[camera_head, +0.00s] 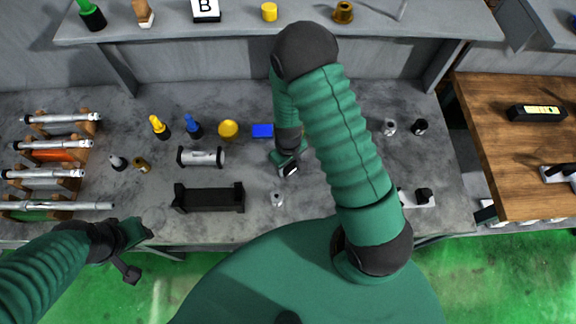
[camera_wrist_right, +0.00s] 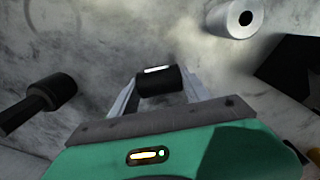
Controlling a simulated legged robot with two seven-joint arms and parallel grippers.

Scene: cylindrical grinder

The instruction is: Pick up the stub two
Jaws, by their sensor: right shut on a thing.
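A small black cylinder (camera_wrist_right: 158,84) sits between the two fingers of my right gripper (camera_wrist_right: 155,92) in the right wrist view. I take it to be the stub, though no label shows. The fingers are shut on it from both sides. In the head view my right gripper (camera_head: 290,170) is low over the middle of the grey bench, partly hidden by its own wrist. A light grey cylinder (camera_head: 277,199) stands just in front of it; a holed light grey cylinder (camera_wrist_right: 230,18) shows in the wrist view. My left gripper (camera_head: 138,252) is off the bench's front edge at lower left; its jaw opening is unclear.
A black cradle (camera_head: 210,199), a grey roller (camera_head: 202,158) and a yellow piece (camera_head: 228,128) lie left of my right gripper. A blue block (camera_head: 263,130) is behind it. Grey (camera_head: 390,127) and black (camera_head: 420,127) cylinders stand right. Racked shafts (camera_head: 60,145) are far left.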

